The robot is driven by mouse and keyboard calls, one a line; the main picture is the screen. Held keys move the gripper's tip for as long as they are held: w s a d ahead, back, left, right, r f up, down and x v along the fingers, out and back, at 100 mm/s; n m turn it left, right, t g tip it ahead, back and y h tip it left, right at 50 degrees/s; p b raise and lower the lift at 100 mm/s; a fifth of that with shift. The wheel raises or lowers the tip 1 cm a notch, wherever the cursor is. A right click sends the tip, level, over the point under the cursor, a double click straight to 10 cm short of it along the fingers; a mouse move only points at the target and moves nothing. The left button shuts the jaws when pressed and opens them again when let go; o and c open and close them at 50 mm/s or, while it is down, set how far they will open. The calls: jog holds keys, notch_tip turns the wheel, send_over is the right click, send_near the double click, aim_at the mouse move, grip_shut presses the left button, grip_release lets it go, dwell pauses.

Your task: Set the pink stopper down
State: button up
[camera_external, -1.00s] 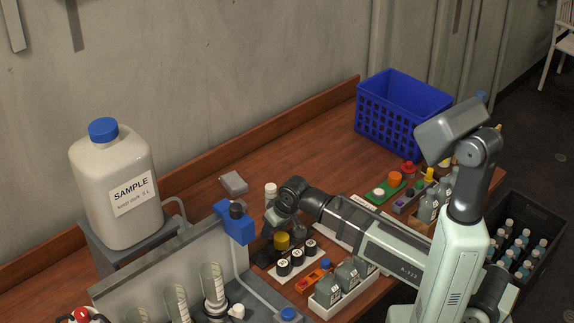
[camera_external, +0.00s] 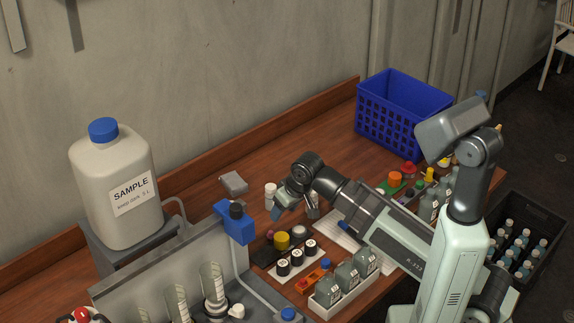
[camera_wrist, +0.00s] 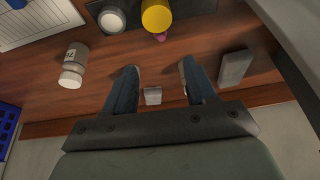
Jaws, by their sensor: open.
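A small pink stopper (camera_wrist: 160,38) shows in the wrist view at the edge of the black plate (camera_wrist: 190,10), right beside the yellow cylinder (camera_wrist: 156,16). The cylinder hides part of it, and I cannot tell whether it stands or lies. In the external view the yellow cylinder (camera_external: 282,240) stands on the black plate (camera_external: 262,256). My gripper (camera_external: 295,210) is raised above the bench behind the plate. In the wrist view my gripper (camera_wrist: 158,77) has its two fingers wide apart with nothing held between them, and the stopper is clear beyond the tips.
A grey round knob (camera_external: 299,232) sits on the plate. A rack of black-topped vials (camera_external: 297,258) and a blue clamp (camera_external: 235,225) are close by. A blue crate (camera_external: 400,120) stands farther back.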

jog(key=shift+r, duration=0.1)
dwell(0.4)
notch_tip(320, 180, up, 3)
send_over(271, 232)
jog(key=w, duration=0.2)
jog(key=shift+s+d+f+n+g+h, duration=0.1)
jog(key=shift+s+f+n+g+h, duration=0.5)
jog(key=shift+f, duration=1.8)
jog(key=shift+s+a+f+n+g+h, duration=0.15)
jog(key=shift+f+n, duration=0.7)
jog(key=shift+f, duration=1.5)
jog(key=shift+s+d+f+n+g+h, duration=0.2)
jog(key=shift+f+n+g+h, duration=0.4)
jog(key=shift+f, duration=1.8)
jog(key=shift+c, duration=0.2)
grip_shut()
